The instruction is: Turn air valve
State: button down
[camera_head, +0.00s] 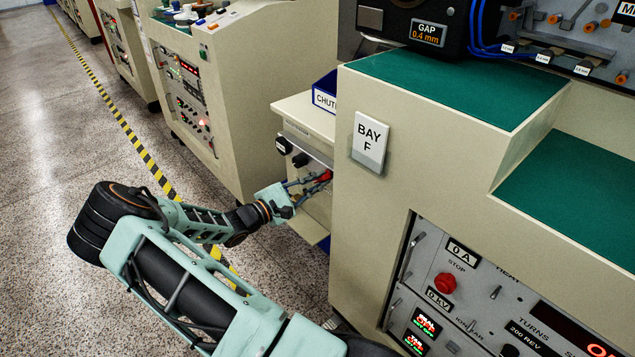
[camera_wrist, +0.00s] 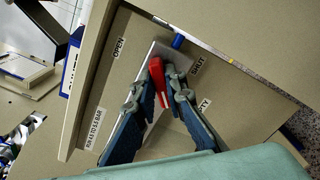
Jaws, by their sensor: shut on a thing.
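The air valve's red handle (camera_wrist: 157,90) is between my gripper's fingers in the wrist view. It sits on a pale panel between an OPEN label (camera_wrist: 119,46) at upper left and a SHUT label (camera_wrist: 197,66) at right. A blue pipe end (camera_wrist: 178,40) is just beyond it. My gripper (camera_wrist: 158,78) is closed on the handle, with a finger on either side. In the head view, the handle (camera_head: 325,175) is a small red patch at the cabinet front, partly hidden by my gripper (camera_head: 319,181). Which label the handle points to is unclear.
The large bay F cabinet (camera_head: 345,215) stands close on the right of my gripper. Dark knobs (camera_head: 300,160) are on the panel nearby. A blue CHUTE bin (camera_head: 325,93) is above. Another machine (camera_head: 245,90) stands behind. The speckled floor at left is clear.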

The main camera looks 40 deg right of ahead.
jog(key=m+b, duration=0.1)
jog(key=m, duration=0.3)
jog(key=shift+f, duration=0.2)
jog(key=shift+s+m+b, duration=0.1)
jog(key=shift+m+b, duration=0.6)
jog(key=shift+m, duration=1.4)
jog(key=c, duration=2)
grip_release()
jog(key=shift+a, duration=0.1)
jog(key=a, duration=0.8)
jog(key=s+a, duration=0.1)
jog(key=a, duration=0.3)
